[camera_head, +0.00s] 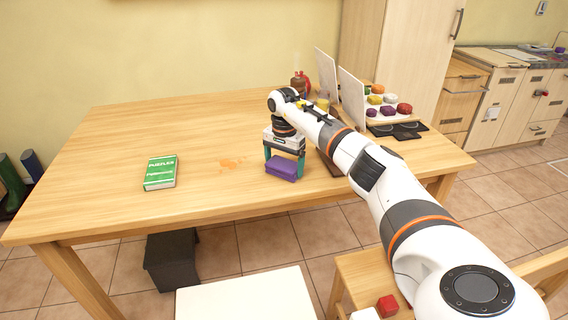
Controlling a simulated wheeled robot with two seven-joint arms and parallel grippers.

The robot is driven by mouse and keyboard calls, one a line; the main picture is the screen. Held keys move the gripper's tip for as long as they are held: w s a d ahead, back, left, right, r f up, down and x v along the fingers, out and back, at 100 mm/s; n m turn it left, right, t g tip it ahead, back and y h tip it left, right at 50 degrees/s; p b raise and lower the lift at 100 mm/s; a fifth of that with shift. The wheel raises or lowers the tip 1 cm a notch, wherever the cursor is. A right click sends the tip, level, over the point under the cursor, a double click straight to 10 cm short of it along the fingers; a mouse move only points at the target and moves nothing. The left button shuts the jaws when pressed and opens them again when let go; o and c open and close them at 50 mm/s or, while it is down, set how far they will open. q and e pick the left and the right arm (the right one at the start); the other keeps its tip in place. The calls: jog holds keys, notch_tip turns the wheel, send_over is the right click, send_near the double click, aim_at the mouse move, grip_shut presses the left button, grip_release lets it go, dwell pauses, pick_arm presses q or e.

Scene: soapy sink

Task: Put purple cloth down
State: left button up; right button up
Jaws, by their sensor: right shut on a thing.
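The purple cloth (282,167), a folded block-like piece, is at the front part of the wooden table (110,165). My right gripper (284,160) points down over it with its two teal fingers on either side, shut on the cloth. The cloth is at or very near the table surface; I cannot tell if it touches. An orange stain (231,163) lies on the table just left of the gripper. My left gripper is not in view.
A green book (160,172) lies on the table to the left. White upright boards (351,98), a red-brown pot (299,84) and a tray with several colourful items (388,113) stand at the back right. My right arm covers the table's right part.

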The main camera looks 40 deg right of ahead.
aim_at(284, 164)
jog(key=shift+f, duration=0.1)
jog(key=o, duration=0.6)
jog(key=shift+r, duration=0.3)
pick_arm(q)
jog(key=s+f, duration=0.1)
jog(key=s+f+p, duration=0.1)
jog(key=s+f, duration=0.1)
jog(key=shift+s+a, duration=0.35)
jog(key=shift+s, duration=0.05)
pick_arm(e)
notch_tip(284, 164, up, 12)
jog(key=shift+f, duration=0.15)
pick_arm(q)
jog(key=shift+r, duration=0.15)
